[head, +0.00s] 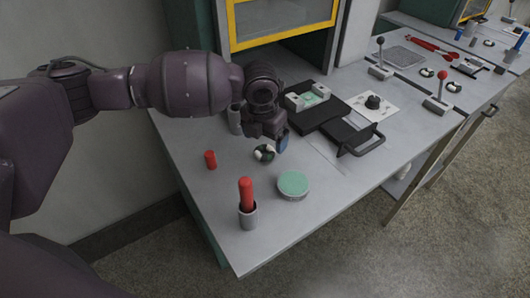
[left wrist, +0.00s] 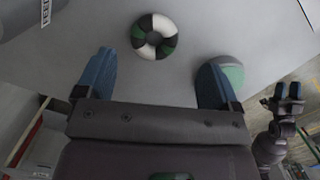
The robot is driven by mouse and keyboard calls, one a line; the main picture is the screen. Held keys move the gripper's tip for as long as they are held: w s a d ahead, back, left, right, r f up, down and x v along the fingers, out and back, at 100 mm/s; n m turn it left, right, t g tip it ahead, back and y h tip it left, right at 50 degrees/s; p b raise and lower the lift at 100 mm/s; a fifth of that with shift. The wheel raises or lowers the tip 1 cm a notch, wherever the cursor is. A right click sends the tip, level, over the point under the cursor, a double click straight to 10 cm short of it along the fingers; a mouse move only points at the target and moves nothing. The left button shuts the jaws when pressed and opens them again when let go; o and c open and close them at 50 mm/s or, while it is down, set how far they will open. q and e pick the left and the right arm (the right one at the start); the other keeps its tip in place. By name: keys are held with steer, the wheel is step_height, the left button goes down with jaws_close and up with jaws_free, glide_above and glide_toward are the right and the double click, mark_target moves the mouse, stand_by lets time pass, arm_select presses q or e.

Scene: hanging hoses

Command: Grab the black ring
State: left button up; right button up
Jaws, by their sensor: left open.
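A small ring (head: 264,152) with black, white and dark green segments lies flat on the grey table, below my left gripper in the head view. In the left wrist view the ring (left wrist: 154,36) lies beyond the fingertips, roughly centred between them. My left gripper (head: 282,143) points down over the table with its blue fingers apart. In the left wrist view the open left gripper (left wrist: 158,72) has nothing between its fingers.
A round green-topped tin (head: 293,185) stands close to the ring. A red-handled piece in a grey cup (head: 247,205) and a small red cylinder (head: 210,160) stand nearby. Black fixtures (head: 318,112) and a handled tray (head: 355,138) lie to the right.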

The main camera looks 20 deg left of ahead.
mark_target(264, 149)
arm_select(q)
steer(key=f, duration=0.5)
steer(key=shift+w+a+f+b, duration=0.1)
steer(key=shift+w+a+b, duration=0.15)
steer(key=shift+w+b, duration=0.1)
steer(key=shift+s, duration=0.1)
steer(key=c, duration=1)
